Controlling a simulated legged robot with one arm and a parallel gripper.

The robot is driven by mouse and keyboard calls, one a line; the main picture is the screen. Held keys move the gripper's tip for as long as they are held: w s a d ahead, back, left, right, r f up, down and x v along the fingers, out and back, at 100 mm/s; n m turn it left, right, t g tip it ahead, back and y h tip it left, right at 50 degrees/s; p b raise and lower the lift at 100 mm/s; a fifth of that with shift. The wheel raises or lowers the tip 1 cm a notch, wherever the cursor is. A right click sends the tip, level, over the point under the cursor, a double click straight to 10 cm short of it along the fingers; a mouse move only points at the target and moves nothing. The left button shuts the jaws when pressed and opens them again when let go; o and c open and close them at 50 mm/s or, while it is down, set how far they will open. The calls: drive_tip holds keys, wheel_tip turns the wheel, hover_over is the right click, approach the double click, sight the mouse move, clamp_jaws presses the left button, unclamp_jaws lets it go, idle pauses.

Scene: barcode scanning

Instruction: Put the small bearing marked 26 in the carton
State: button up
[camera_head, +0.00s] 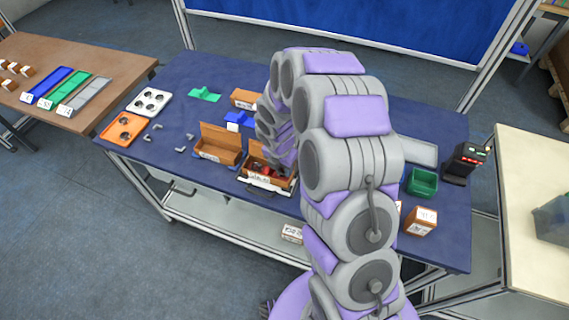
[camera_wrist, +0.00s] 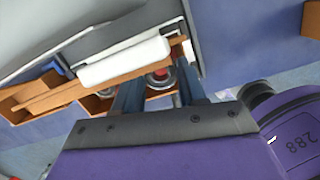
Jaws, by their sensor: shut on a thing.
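My gripper (camera_wrist: 158,88) has both fingers around a small round metal bearing with a red centre (camera_wrist: 159,78). It is shut on this bearing, down at the opening of an open brown carton (camera_wrist: 182,50). The number on the bearing cannot be read. In the head view my arm comes down over this carton (camera_head: 286,184), which has a white label on its front, and a bit of red shows inside. My fingers are mostly hidden there by my arm. I cannot tell if the bearing touches the carton floor.
A second open brown carton (camera_head: 220,146) stands just left. An orange tray (camera_head: 113,137) and a white tray (camera_head: 140,110) lie at the table's left. A green bin (camera_head: 422,182), a black device (camera_head: 462,164) and a closed brown box (camera_head: 421,221) stand at the right.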

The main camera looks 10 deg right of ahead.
drive_tip(key=shift+a+f, duration=0.15)
drive_tip(key=shift+a, duration=0.35)
drive_tip(key=o, duration=1)
drive_tip(key=shift+a, duration=0.5)
drive_tip(key=shift+o, duration=0.3)
drive_tip(key=shift+d, duration=0.85)
drive_tip(key=shift+a, duration=0.55)
drive_tip(key=shift+d, duration=0.1)
